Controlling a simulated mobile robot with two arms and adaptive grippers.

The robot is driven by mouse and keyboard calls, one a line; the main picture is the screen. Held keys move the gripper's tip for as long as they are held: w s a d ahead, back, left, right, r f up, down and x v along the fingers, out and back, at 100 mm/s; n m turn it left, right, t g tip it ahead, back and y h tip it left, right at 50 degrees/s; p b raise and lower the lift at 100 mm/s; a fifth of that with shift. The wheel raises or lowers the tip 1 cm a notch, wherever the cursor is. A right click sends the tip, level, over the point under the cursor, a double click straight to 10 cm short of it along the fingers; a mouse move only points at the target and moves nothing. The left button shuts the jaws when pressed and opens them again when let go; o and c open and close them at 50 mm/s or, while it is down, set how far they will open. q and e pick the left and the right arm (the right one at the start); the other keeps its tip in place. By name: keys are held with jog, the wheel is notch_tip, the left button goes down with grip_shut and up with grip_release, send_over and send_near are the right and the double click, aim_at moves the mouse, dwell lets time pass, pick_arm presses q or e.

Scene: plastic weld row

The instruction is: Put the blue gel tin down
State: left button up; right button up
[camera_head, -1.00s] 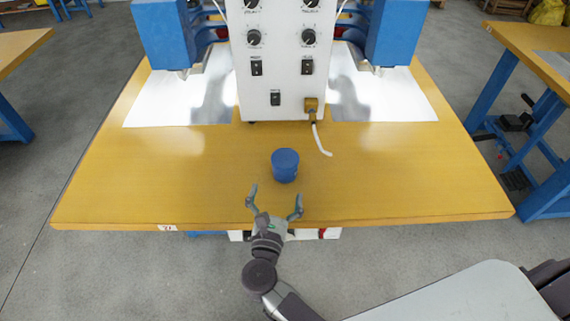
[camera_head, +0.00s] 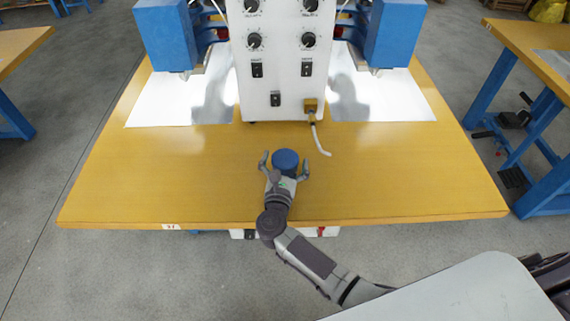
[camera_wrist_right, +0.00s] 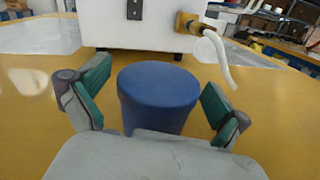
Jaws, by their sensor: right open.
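The blue gel tin (camera_head: 286,159) stands upright on the yellow-brown table (camera_head: 400,180), in front of the white control box. My right gripper (camera_head: 285,163) is open, with its fingers on either side of the tin. In the right wrist view the tin (camera_wrist_right: 158,95) sits between the two green-padded fingers (camera_wrist_right: 155,103), with a visible gap on each side. The tin's lower front is hidden behind the gripper's palm. My left gripper is not in view.
The white control box (camera_head: 278,80) with knobs and switches stands behind the tin. A white hose (camera_head: 319,140) curves from its yellow fitting onto the table. Blue press heads (camera_head: 164,38) flank the box above white sheets. The table is clear left and right of the tin.

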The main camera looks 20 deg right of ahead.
jog(key=c, duration=1.3)
jog(key=shift+r, duration=0.15)
jog(key=shift+c, duration=1.1)
